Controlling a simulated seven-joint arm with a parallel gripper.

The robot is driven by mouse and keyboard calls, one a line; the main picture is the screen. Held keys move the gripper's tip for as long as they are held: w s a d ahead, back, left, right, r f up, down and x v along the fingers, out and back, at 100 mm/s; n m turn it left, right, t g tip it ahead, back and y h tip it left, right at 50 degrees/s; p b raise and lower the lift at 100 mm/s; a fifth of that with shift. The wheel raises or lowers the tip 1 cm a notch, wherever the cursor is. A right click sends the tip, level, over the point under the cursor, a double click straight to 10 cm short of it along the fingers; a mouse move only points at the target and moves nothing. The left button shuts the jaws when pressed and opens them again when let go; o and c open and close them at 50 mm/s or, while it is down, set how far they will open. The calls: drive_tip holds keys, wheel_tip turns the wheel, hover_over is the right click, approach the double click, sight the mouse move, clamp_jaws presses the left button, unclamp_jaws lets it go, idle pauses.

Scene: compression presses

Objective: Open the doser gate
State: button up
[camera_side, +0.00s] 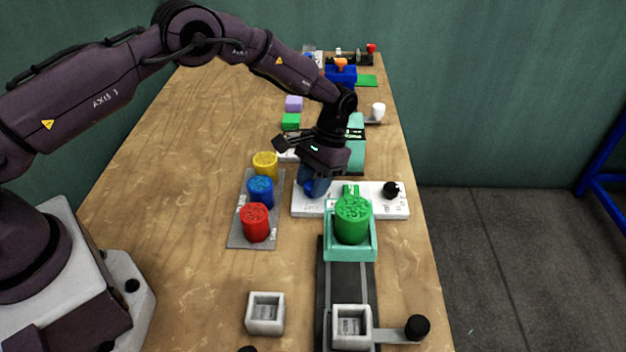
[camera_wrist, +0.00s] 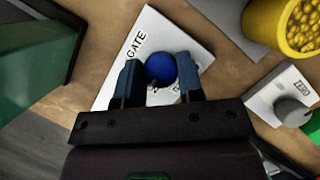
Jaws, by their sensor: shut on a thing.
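My gripper (camera_side: 314,182) points down at the left end of a long white panel (camera_side: 375,200) in the side view. In the wrist view, my gripper (camera_wrist: 160,82) has its two blue fingers on either side of a round blue knob (camera_wrist: 160,67) and is shut on it. The knob sits over a white plate (camera_wrist: 145,35) lettered "GATE", partly hidden by my fingers. A black knob (camera_side: 391,189) stands at the right end of the panel. A green cup (camera_side: 352,220) stands in a teal holder (camera_side: 350,251) in front of the panel.
A grey tray (camera_side: 247,242) with yellow (camera_side: 265,166), blue (camera_side: 261,191) and red (camera_side: 256,222) cups lies just left of my gripper. A dark rail (camera_side: 346,285) runs toward the front. A knob (camera_wrist: 292,110) marked "ZERO" is close by. The table's left is clear.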

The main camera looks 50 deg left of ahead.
drive_tip(key=o, duration=0.9)
drive_tip(key=v, duration=1.3)
drive_tip(key=shift+s+a+r+t, duration=0.9)
drive_tip(key=shift+s+r+t, duration=0.8)
drive_tip(key=shift+s+r, duration=2.65)
drive_tip(key=shift+s+a+r+t, duration=0.85)
drive_tip(key=shift+s+r+t, duration=1.2)
drive_tip(key=shift+s, duration=4.3)
drive_tip(key=shift+s+a+r+t, duration=0.9)
drive_tip(key=shift+s+r+t, duration=0.45)
drive_tip(key=shift+s+r, duration=3.15)
